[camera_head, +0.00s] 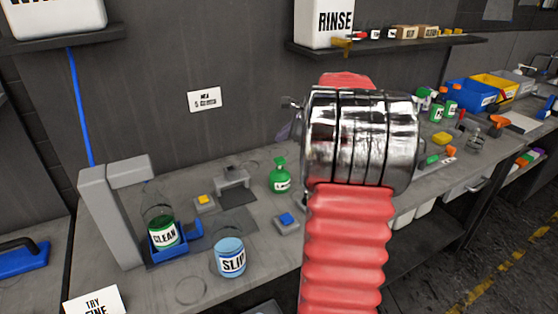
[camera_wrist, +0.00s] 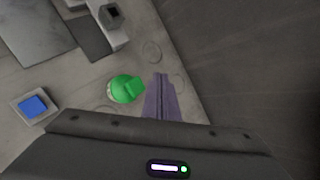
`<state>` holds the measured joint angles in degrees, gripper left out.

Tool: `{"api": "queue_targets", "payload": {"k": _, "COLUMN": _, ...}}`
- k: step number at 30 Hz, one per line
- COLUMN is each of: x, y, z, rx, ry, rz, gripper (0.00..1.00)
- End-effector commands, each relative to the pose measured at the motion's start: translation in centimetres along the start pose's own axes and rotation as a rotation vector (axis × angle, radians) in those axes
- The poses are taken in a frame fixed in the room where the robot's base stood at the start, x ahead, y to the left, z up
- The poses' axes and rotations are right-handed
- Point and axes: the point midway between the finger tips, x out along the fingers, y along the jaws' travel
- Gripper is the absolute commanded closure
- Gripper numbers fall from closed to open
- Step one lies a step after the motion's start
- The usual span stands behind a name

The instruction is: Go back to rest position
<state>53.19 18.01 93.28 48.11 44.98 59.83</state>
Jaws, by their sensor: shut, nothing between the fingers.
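My gripper (camera_wrist: 160,85) shows in the wrist view as two purple fingers closed together, with nothing between them. It is over the edge of the bench, just right of a green bottle (camera_wrist: 126,88) seen from above, and I cannot tell how high. In the head view my red and chrome arm fills the middle and hides most of the gripper; only a purple sliver shows at its left. There the green bottle (camera_head: 280,180) stands upright on the bench, left of my arm.
On the grey bench (camera_head: 270,240) stand a SLIP jar (camera_head: 229,260), a CLEAN jar (camera_head: 164,234) in a blue holder, a blue button (camera_head: 286,220) and a yellow button (camera_head: 204,200). A RINSE container (camera_head: 325,22) sits on the wall shelf. Bottles and bins crowd the right.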

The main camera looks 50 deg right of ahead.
Motion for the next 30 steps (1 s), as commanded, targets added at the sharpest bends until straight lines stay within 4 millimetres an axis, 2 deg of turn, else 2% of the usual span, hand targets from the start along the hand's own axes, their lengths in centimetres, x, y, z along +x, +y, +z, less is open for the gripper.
{"api": "queue_targets", "payload": {"k": 12, "x": 0.0, "y": 0.0, "z": 0.1, "rx": -0.002, "ry": 0.0, "rz": 0.001, "gripper": 1.0}}
{"api": "queue_targets", "payload": {"k": 17, "x": -0.3, "y": 1.1, "z": 1.7, "rx": -0.061, "ry": -0.003, "rz": 0.016, "gripper": 1.0}}
{"api": "queue_targets", "payload": {"k": 20, "x": -0.7, "y": 2.8, "z": 4.1, "rx": -0.151, "ry": -0.007, "rz": 0.042, "gripper": 1.0}}
{"api": "queue_targets", "payload": {"k": 23, "x": -1.4, "y": 5.4, "z": 7.1, "rx": -0.279, "ry": -0.013, "rz": 0.076, "gripper": 1.0}}
{"api": "queue_targets", "payload": {"k": 30, "x": -3.8, "y": 12.5, "z": 13.4, "rx": -0.62, "ry": -0.034, "rz": 0.157, "gripper": 1.0}}
